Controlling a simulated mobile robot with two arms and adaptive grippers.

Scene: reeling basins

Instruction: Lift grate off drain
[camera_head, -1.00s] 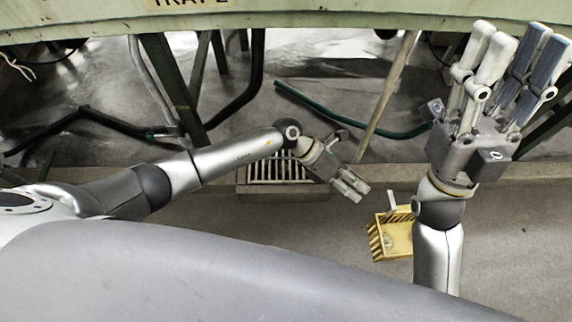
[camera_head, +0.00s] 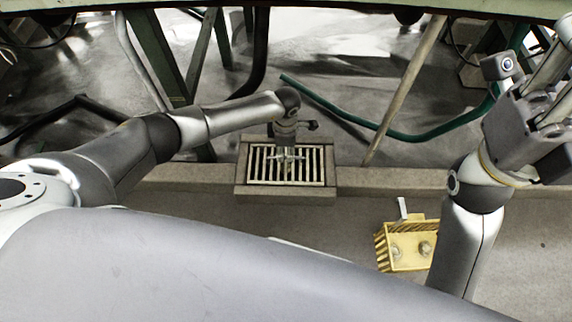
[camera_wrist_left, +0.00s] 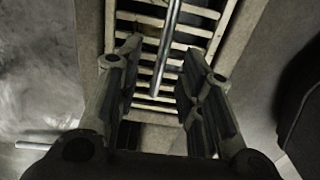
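The grate (camera_head: 262,166) is a pale slatted panel lying in the square stone frame of the drain (camera_head: 286,191), in the middle of the head view. My left gripper (camera_head: 287,165) is over the grate, pointing down. In the left wrist view the gripper (camera_wrist_left: 157,85) is open, its fingers apart on either side of a thin metal bar (camera_wrist_left: 167,48) that runs along the middle of the grate (camera_wrist_left: 190,28). I cannot tell whether the fingers touch the grate. My right gripper (camera_head: 560,105) is raised at the right edge of the head view, partly cut off.
A yellow box-like scoop (camera_head: 412,258) with a pale handle lies on the floor right of the drain. A green hose (camera_head: 400,137) and a leaning pole (camera_head: 405,88) are behind. The basin's underside (camera_head: 330,8) and green legs (camera_head: 160,55) bound the back.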

